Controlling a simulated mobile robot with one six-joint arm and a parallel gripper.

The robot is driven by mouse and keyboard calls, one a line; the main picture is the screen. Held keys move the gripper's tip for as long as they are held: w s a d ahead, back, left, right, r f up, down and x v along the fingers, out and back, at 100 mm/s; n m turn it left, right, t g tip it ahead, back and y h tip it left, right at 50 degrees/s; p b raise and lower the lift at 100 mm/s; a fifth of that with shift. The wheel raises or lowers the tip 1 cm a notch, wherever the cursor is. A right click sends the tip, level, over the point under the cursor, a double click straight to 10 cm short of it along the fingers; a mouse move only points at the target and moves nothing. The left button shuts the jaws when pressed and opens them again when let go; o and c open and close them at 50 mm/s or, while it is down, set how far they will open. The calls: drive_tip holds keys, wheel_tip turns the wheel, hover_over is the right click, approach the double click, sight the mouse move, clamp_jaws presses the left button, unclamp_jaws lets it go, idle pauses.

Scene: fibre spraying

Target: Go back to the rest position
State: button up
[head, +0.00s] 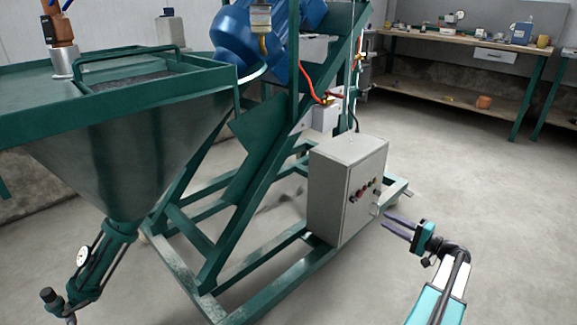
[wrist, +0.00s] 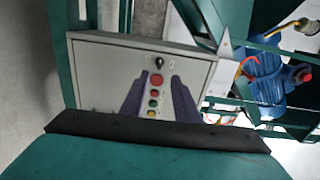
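My gripper (head: 384,220) is in the lower right of the head view, in front of the button face of a grey control box (head: 333,195). Its two purple fingers are apart, with nothing seen between them. In the wrist view the fingers of my gripper (wrist: 157,82) stand on either side of a column of buttons on the control box (wrist: 98,75). A red button (wrist: 156,80) shows at the top of the column, with yellow and green ones below and a dark knob (wrist: 159,62) above. I cannot tell whether the fingertips touch the box.
The box sits on a green wheeled frame (head: 180,262) carrying a blue motor (head: 233,38). A green hopper (head: 125,145) stands at the left. A workbench (head: 470,43) with tools lines the back right. The concrete floor (head: 480,165) is clear on the right.

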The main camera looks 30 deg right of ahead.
drive_tip(key=w+a+r+n+g+y+p, duration=0.1)
drive_tip(key=w+a+r+y+p, duration=0.15)
drive_tip(key=w+a+p, duration=0.55)
drive_tip(key=w+a+r+n+g+y+p, duration=0.1)
drive_tip(key=w+a+n+g+y, duration=0.15)
drive_tip(key=w+a, duration=0.7)
drive_tip(key=s+a+f+n+g+y+p, duration=0.1)
drive_tip(key=a+f+n+g+y+p, duration=0.3)
drive_tip(key=a, duration=1.2)
drive_tip(key=s+a+r+m+g+p, duration=0.15)
drive_tip(key=a+p, duration=0.45)
drive_tip(key=a, duration=0.9)
drive_tip(key=s+a+f+n+g+h+p, duration=0.25)
drive_tip(key=s+a+g+p, duration=0.25)
drive_tip(key=s+a, duration=0.5)
drive_tip(key=s+a+f+n+g+h+p, duration=0.1)
drive_tip(key=s+a+f+n+g+p, duration=0.15)
drive_tip(key=s+a+g+p, duration=0.55)
drive_tip(key=s+d+f+n+g+h, duration=0.15)
drive_tip(key=s+n+h, duration=0.4)
drive_tip(key=s, duration=1.15)
drive_tip(key=d+m+h, duration=0.1)
drive_tip(key=d+h, duration=0.3)
drive_tip(key=d, duration=0.2)
drive_tip(key=shift+d+f+t+p, duration=0.15)
drive_tip(key=shift+d+t+p, duration=0.15)
drive_tip(key=shift+t, duration=0.05)
